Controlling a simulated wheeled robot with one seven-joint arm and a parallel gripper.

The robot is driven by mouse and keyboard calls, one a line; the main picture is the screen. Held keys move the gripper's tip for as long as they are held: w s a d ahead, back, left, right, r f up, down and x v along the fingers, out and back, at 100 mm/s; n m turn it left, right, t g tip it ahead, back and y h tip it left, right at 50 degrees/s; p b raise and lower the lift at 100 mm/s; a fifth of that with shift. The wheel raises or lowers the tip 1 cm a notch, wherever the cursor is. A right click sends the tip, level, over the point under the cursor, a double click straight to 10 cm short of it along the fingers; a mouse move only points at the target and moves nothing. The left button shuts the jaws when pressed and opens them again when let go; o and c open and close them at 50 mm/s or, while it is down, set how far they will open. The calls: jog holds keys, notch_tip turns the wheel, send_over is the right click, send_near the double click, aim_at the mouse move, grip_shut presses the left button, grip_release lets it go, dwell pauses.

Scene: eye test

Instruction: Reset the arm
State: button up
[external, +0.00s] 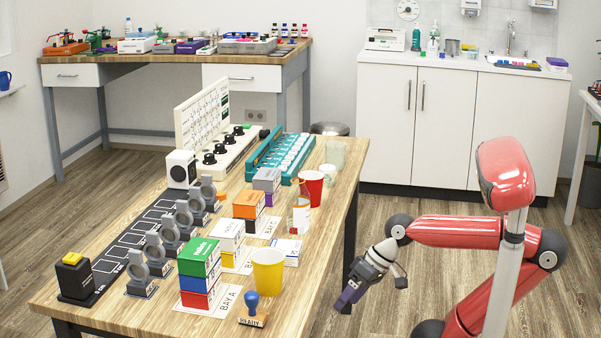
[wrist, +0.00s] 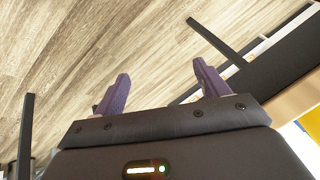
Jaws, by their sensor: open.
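My gripper (external: 349,298) hangs off the right side of the wooden table, pointing down and to the left, beyond the table's edge and apart from everything on it. My red arm reaches to it from the right, bent at the elbow. In the wrist view my gripper (wrist: 162,92) shows two purple fingers set wide apart with nothing between them. Behind the fingers lie the wood-plank floor and dark table legs.
The wooden table (external: 115,262) holds stacked boxes (external: 200,257), a yellow cup (external: 268,272), a red cup (external: 311,190), a blue-handled stamp (external: 250,308) and a teal rack (external: 280,155). A white cabinet (external: 440,125) stands behind. The floor (external: 385,312) around my gripper is clear.

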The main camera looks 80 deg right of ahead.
notch_tip(320, 180, down, 5)
jog(key=d+n+h+b, duration=0.1)
jog(key=n+h+b, duration=0.1)
jog(key=n, duration=0.2)
notch_tip(320, 180, up, 12)
jog(key=p, duration=1.2)
jog(key=shift+w+r+n+p, duration=0.2)
jog(key=shift+r+n+p, duration=0.1)
jog(key=shift+p, duration=0.1)
